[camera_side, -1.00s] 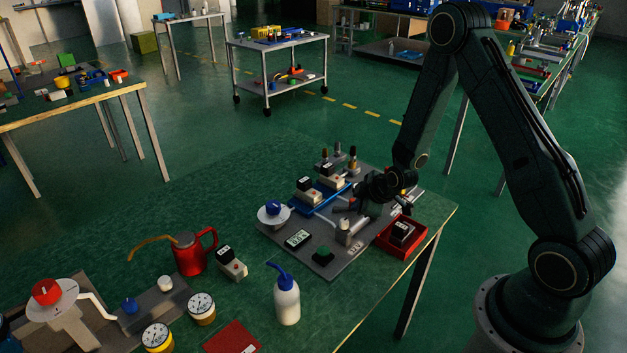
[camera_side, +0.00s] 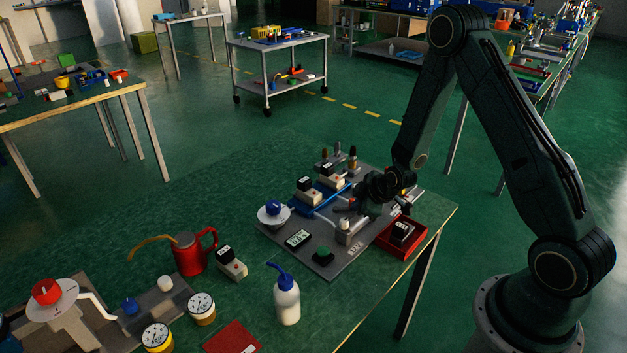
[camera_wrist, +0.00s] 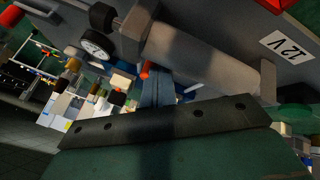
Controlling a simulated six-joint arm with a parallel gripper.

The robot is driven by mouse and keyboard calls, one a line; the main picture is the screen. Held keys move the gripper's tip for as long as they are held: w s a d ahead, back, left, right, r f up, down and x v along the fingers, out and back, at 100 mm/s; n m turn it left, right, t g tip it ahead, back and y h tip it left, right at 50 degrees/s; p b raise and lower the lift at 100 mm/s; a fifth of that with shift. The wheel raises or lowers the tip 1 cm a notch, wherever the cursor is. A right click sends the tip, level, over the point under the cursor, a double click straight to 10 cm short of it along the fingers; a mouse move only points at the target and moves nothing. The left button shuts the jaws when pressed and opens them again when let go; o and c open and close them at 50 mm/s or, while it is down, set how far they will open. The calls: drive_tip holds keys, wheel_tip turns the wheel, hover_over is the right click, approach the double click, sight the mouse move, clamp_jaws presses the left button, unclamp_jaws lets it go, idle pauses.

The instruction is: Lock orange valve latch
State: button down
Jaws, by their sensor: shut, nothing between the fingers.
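A dark grey press panel (camera_side: 330,262) lies on the green bench. My gripper (camera_side: 371,209) is shut and empty, low over the panel's right part, close to a pale cylindrical fitting. I cannot tell whether it touches anything. A small orange-yellow spot (camera_side: 404,191) shows just right of my wrist, mostly hidden by the arm. In the wrist view a small orange-red peg (camera_wrist: 146,69) sticks out beside a grey cylinder (camera_wrist: 190,62). I cannot tell if either is the valve latch, or its position.
A red tray (camera_side: 397,249) with a dark-topped block stands right of the panel. A blue-knobbed round dial (camera_side: 274,212) and a green button (camera_side: 323,254) are on the panel. A white squeeze bottle (camera_side: 287,301) and red can (camera_side: 190,254) stand in front and left.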

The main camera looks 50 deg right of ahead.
drive_tip(key=shift+w+d, duration=0.1)
drive_tip(key=shift+d, duration=0.25)
drive_tip(key=shift+w+d, duration=0.25)
drive_tip(key=shift+d, duration=0.25)
drive_tip(key=shift+w+d, duration=0.2)
drive_tip(key=shift+d, duration=0.25)
drive_tip(key=shift+w+d, duration=0.1)
drive_tip(key=shift+d, duration=0.05)
drive_tip(key=shift+w+d+n+y, duration=0.15)
drive_tip(key=shift+d+n+y, duration=0.1)
drive_tip(key=shift+n+y, duration=0.5)
drive_tip(key=shift+w+d+n+y, duration=0.15)
drive_tip(key=shift+n+y, duration=0.1)
drive_tip(key=shift+n, duration=0.3)
drive_tip(key=shift+w+a+n+y, duration=0.1)
drive_tip(key=shift+w+n+y, duration=0.1)
drive_tip(key=shift+n, duration=0.3)
drive_tip(key=shift+a, duration=0.3)
